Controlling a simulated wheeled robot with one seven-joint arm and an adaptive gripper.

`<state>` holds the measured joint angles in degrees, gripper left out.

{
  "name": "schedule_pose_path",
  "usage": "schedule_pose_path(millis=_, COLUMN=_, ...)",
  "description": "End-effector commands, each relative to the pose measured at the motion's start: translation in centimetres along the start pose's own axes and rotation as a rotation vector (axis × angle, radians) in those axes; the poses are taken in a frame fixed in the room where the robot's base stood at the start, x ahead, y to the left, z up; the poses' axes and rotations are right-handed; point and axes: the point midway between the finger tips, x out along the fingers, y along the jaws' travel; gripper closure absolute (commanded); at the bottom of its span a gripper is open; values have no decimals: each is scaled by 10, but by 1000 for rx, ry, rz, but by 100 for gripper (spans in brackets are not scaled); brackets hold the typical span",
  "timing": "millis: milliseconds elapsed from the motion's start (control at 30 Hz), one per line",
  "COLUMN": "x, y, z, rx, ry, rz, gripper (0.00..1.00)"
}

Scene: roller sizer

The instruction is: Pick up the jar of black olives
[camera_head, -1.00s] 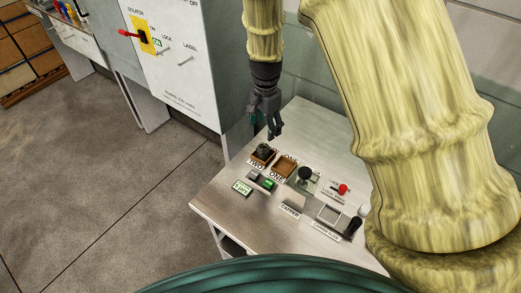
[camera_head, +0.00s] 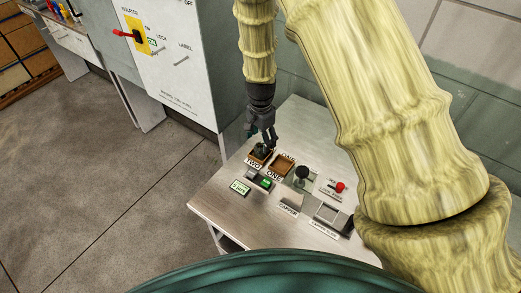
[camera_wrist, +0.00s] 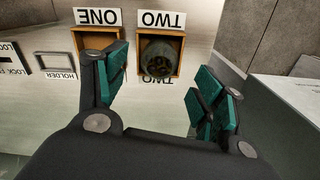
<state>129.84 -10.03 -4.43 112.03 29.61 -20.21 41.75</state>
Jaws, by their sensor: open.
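The jar of black olives (camera_wrist: 158,60) stands in the small wooden tray marked TWO (camera_wrist: 181,43). In the wrist view I look into it from above and see a round rim with dark contents. In the head view the jar (camera_head: 262,151) is a small dark shape just below my gripper (camera_head: 262,138). My gripper also shows in the wrist view (camera_wrist: 161,76), with its green-padded fingers apart and nothing between them. The jar lies ahead, between the finger lines. I cannot tell how far the fingertips are above it.
An empty wooden tray marked ONE (camera_head: 283,166) sits right beside tray TWO. Buttons, a black knob (camera_head: 302,174), a red knob (camera_head: 340,187) and labelled holders cover the metal table (camera_head: 222,199). A grey cabinet (camera_head: 180,60) stands behind at left.

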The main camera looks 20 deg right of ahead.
Motion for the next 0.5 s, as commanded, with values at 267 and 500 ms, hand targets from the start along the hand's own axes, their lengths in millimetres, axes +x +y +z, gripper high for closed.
schedule_pose_path(millis=267, x=26, y=2, z=3, rx=0, ry=-2, rz=2, gripper=31)
schedule_pose_path(millis=500, x=42, y=2, z=3, rx=0, ry=0, rz=1, gripper=31)
